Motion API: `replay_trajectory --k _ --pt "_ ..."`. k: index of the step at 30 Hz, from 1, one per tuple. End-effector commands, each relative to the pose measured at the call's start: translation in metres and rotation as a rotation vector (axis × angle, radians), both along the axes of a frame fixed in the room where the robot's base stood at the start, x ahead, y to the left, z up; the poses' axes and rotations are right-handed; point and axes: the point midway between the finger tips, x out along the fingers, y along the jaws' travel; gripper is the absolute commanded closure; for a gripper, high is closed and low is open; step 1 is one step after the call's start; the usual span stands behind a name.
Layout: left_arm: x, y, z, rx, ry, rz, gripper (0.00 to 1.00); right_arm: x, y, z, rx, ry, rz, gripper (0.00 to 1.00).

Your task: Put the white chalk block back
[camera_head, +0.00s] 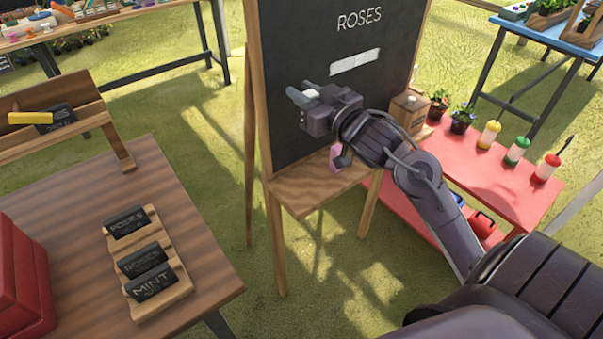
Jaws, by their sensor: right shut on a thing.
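My right gripper (304,93) is in front of the chalkboard (295,40), left of the white patch. It is shut on the white chalk block (312,93), of which only a small pale part shows between the fingers. The block is held above the wooden ledge (305,190) of the easel. A pink block (336,158) is at the back of that ledge, partly hidden by my right arm. The board reads "ROSES" with a white filled bar (354,62) below it. My left gripper is not in view.
A brown table (90,210) on the left carries a rack of black signs (150,283). The ledge's front is clear.

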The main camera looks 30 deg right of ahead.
Motion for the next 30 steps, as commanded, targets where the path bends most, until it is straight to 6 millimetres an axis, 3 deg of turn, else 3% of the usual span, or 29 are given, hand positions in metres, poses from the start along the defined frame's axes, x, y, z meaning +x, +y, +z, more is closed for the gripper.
replay_trajectory --k 1,3,12,16,23,30 --pt "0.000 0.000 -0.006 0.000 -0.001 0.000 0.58 -0.001 0.000 -0.019 0.005 0.006 0.000 0.98" --pt "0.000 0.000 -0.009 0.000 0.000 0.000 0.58 -0.001 0.000 -0.038 0.005 0.007 0.000 0.98" --pt "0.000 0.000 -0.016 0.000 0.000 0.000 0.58 -0.001 0.000 -0.113 0.003 0.002 0.000 0.98" --pt "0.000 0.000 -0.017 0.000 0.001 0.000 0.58 -0.001 0.000 -0.133 0.002 -0.001 0.000 0.98" --pt "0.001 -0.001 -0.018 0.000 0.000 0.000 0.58 0.000 0.000 -0.149 0.001 -0.001 0.000 0.98" --pt "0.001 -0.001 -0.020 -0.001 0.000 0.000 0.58 -0.001 0.000 -0.182 0.002 -0.002 0.000 0.98"
